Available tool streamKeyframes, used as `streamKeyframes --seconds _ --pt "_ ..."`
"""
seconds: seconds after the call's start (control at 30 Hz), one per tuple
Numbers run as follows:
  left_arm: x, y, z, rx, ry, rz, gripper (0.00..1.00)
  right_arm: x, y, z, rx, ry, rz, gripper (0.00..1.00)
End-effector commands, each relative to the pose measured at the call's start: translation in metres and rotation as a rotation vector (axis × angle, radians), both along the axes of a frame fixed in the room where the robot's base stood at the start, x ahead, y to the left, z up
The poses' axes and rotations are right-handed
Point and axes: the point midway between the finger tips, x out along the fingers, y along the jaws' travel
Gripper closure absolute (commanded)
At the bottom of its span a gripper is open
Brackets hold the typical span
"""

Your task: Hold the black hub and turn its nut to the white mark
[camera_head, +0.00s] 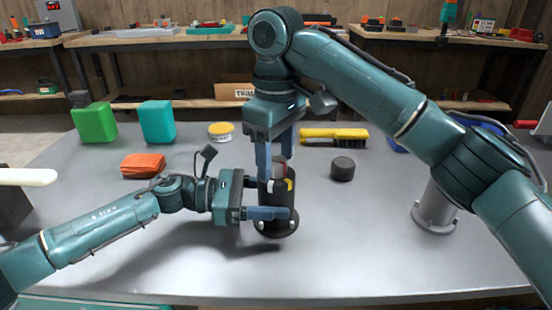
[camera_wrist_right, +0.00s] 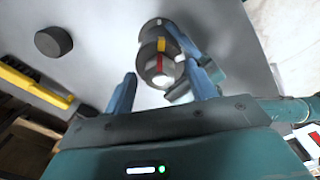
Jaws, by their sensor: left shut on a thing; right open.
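The black hub (camera_head: 280,202) stands upright on a round black flange on the grey table. It carries a yellow mark (camera_head: 290,185) and a white mark (camera_head: 270,186). My left gripper (camera_head: 270,213) is shut on the hub low down, from the left. My right gripper (camera_head: 276,162) points down, open, its fingers either side of the hub's top. In the right wrist view the grey nut (camera_wrist_right: 154,72) sits between the open fingers, with a gap at each side. Its red stripe (camera_wrist_right: 159,60) is close to the yellow mark; the white mark (camera_wrist_right: 180,58) is further right.
A black puck (camera_head: 342,169) and a yellow brush (camera_head: 334,136) lie right of and behind the hub. An orange cloth (camera_head: 143,165), a yellow-topped tin (camera_head: 221,131), and green (camera_head: 94,123) and teal (camera_head: 157,121) containers stand left. The front table is clear.

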Motion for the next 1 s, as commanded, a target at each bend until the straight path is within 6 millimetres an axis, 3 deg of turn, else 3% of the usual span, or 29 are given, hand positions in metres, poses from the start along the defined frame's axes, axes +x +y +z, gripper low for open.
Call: streamKeyframes --seconds 0.2,0.47,0.7,1.0 --pt "-0.0003 -0.0001 -0.0007 0.001 0.000 -0.001 0.61 0.0000 -0.0001 -0.0001 0.000 0.000 0.175 0.44" --pt "-0.0003 -0.0001 -0.0007 0.001 0.000 -0.001 0.61 0.0000 -0.0001 0.0000 0.000 0.000 0.195 0.44" --pt "-0.0004 -0.0001 -0.0007 0.001 0.000 -0.001 0.61 0.0000 -0.0001 0.0000 0.000 0.000 0.378 0.44" --pt "-0.0004 -0.0001 -0.0007 0.001 0.000 -0.001 0.61 0.0000 -0.0001 0.0000 0.000 0.000 0.426 0.44"
